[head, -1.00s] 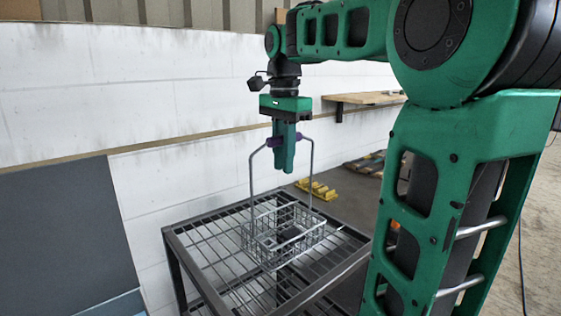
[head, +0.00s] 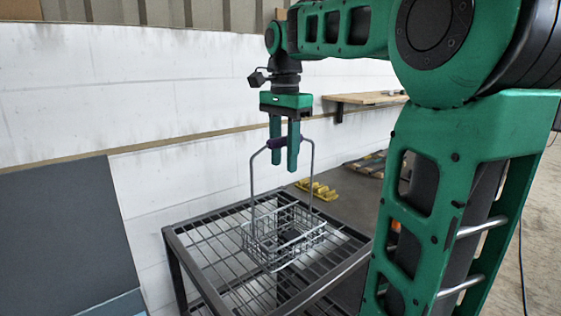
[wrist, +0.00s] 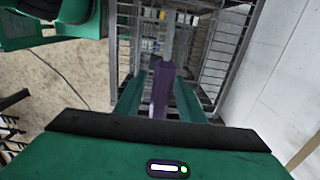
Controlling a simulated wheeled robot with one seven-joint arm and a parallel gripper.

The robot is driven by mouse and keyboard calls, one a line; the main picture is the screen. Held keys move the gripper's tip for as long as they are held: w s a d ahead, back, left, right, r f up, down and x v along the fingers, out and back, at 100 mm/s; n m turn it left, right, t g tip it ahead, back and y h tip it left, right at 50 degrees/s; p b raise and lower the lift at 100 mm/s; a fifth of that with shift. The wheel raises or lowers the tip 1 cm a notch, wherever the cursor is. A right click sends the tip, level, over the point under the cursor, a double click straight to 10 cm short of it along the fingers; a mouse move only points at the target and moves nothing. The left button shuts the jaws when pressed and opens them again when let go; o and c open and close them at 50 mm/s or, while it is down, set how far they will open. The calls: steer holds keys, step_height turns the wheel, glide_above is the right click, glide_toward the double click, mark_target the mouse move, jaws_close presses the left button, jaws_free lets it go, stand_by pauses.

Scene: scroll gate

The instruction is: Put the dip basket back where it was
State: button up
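The dip basket (head: 284,238) is a grey wire basket with a tall hoop handle. It sits upright on the slatted top of a dark metal rack (head: 192,262) in the head view. My gripper (head: 284,160) points down at the top of the handle. Its green fingers are apart, one on each side of the handle's purple grip (wrist: 162,85). In the wrist view the grip lies between the fingers (wrist: 160,102) with gaps at both sides. The basket's lower part is partly hidden by its own wires.
A white wall (head: 60,110) stands behind the rack, with a dark grey panel (head: 65,240) at the left. A wooden shelf (head: 365,98) is on the wall. Yellow blocks (head: 318,190) lie beyond the rack. The rack top around the basket is clear.

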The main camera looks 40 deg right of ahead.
steer(key=shift+r, duration=5.5)
steer(key=shift+s, duration=0.1)
